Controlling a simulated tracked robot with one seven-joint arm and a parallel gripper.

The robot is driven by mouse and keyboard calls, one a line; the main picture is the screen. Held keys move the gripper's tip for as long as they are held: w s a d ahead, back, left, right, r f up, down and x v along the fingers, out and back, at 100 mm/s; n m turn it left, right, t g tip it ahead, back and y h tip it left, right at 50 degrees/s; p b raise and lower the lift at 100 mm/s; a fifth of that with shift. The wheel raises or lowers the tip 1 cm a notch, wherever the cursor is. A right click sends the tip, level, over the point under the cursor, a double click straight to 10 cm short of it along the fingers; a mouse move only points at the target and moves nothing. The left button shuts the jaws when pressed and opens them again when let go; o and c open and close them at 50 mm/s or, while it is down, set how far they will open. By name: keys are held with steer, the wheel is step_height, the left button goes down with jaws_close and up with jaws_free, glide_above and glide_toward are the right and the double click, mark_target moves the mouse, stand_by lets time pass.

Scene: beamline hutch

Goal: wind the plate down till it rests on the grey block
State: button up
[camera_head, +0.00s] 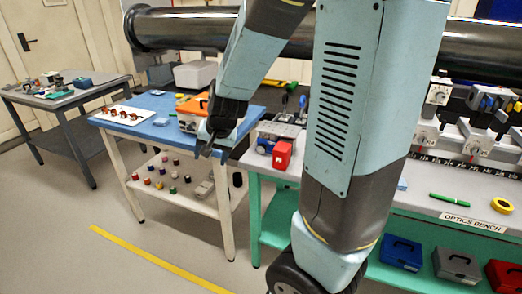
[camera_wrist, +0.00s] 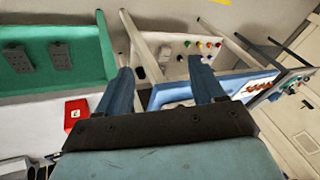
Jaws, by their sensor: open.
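My gripper (camera_head: 212,150) hangs above the front right part of the blue table, near the left end of the optics bench. Its two dark fingers stand apart with nothing between them, as the wrist view (camera_wrist: 162,85) shows. A small grey device (camera_head: 280,130) with a blue part below stands at the bench's left end, to the right of my gripper and apart from it. I cannot tell for sure whether it bears the plate and the grey block. My arm hides the middle of the bench.
A red box (camera_head: 283,154) stands at the bench's front edge; it also shows in the wrist view (camera_wrist: 75,113). The blue table (camera_head: 150,131) holds a white tray and an orange thing. A large dark pipe (camera_head: 185,28) runs behind.

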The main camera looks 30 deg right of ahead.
steer(key=w+d+f+m+h, duration=0.1)
steer(key=w+f+m+h, duration=0.2)
steer(key=f, duration=0.7)
steer(key=m+t+h, duration=0.2)
steer(key=t+h, duration=0.4)
steer(key=h, duration=0.7)
glide_toward(260, 149)
steer(key=x, duration=1)
steer(key=shift+d, duration=0.1)
steer(key=c, duration=1)
steer(key=shift+o, duration=0.2)
steer(key=shift+n, duration=0.9)
